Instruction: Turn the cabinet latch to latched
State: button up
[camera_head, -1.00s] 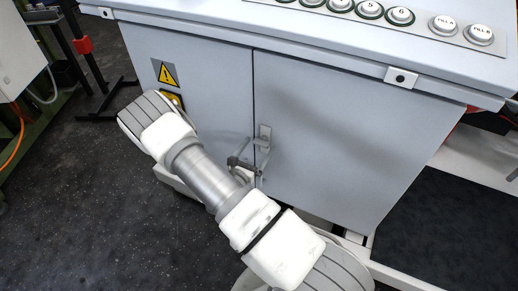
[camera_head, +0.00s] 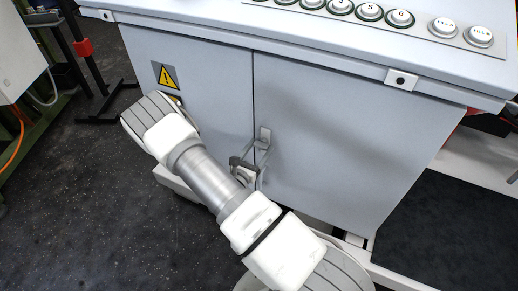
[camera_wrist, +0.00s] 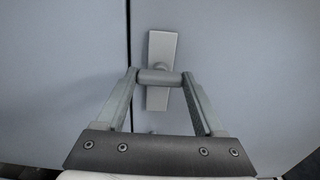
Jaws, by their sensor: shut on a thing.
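The cabinet latch (camera_head: 265,132) is a small light-grey upright plate with a handle, on the right cabinet door just beside the seam. In the wrist view, the latch plate (camera_wrist: 162,48) leans slightly, and a short grey crosspiece of the handle (camera_wrist: 160,77) lies across it. My gripper (camera_wrist: 160,79) is shut on this handle, one fingertip at each end of the crosspiece. My wrist and fingers partly hide the handle there.
The grey cabinet (camera_head: 335,140) has a worktop with a row of round buttons (camera_head: 368,11) above. A yellow warning sign (camera_head: 165,76) is on the left door. A dark mat (camera_head: 450,235) lies at the right. Dark floor is open at the lower left.

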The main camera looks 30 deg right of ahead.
jog(key=n+p, duration=0.3)
jog(key=n, duration=0.1)
jog(key=shift+a+r, duration=0.1)
jog(key=shift+r, duration=0.05)
jog(key=n+p, duration=0.2)
jog(key=n, duration=0.3)
jog(key=n+p, duration=0.2)
jog(key=n, duration=0.2)
jog(key=shift+n, duration=0.3)
jog(key=shift+f+n+p, duration=0.2)
jog(key=shift+n+p, duration=0.2)
jog(key=shift+n, duration=1.8)
jog(key=o, duration=1.4)
